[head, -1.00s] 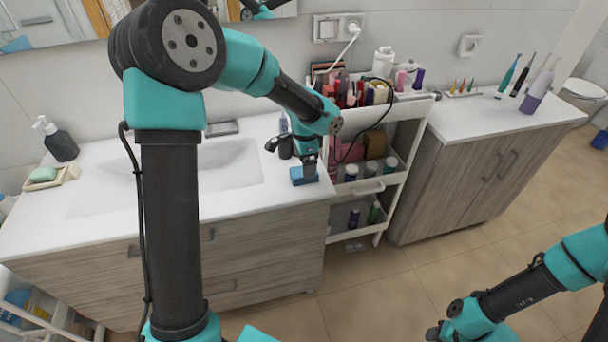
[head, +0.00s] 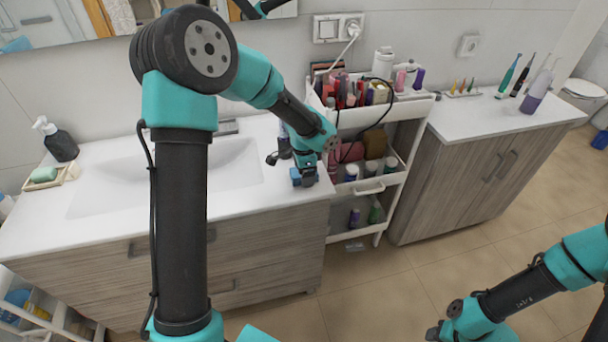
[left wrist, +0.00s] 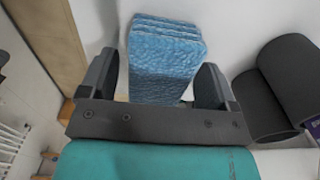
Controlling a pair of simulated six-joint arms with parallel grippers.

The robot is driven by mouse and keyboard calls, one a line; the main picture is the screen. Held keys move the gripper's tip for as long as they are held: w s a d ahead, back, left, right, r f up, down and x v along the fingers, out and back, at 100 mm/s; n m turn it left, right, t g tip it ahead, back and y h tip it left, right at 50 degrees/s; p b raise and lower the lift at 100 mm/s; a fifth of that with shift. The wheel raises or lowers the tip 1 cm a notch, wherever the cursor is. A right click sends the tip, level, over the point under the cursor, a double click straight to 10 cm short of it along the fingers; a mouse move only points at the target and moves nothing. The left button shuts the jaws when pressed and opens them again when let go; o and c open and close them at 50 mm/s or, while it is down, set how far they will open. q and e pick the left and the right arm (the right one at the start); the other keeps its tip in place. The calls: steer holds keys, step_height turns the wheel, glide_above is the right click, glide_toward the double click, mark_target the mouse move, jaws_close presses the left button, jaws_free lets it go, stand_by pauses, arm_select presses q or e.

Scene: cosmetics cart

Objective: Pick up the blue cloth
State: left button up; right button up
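The blue cloth (head: 309,181) is a small folded stack on the white countertop near its right front corner, partly hidden by my left gripper. It shows larger in the left wrist view (left wrist: 166,62), with its layered folds at the far end. My left gripper (head: 303,172) is down at the cloth. In the left wrist view its fingers (left wrist: 160,82) stand apart on either side of the cloth, with a small gap at the left finger; contact on the right is unclear. My right gripper (head: 436,332) is low at the bottom edge, away from the counter, its fingers not clear.
A white cart (head: 372,187) with cosmetics on its shelves stands just right of the cloth. Dark cylinders (left wrist: 285,85) stand right of the gripper in the wrist view. The sink (head: 225,165) lies left; a soap dispenser (head: 60,145) is at far left.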

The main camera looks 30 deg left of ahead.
arm_select(q)
steer(key=c, duration=0.8)
steer(key=shift+c, duration=0.2)
steer(key=shift+r, duration=1.25)
steer(key=shift+s+d+r, duration=0.2)
steer(key=shift+s+r, duration=0.15)
steer(key=shift+r, duration=0.2)
steer(key=s+d, duration=0.3)
steer(key=s, duration=0.3)
steer(key=s+d+r, duration=0.1)
steer(key=s+d, duration=0.3)
steer(key=s, duration=0.3)
steer(key=shift+s+r, duration=0.2)
steer(key=shift+s, duration=0.1)
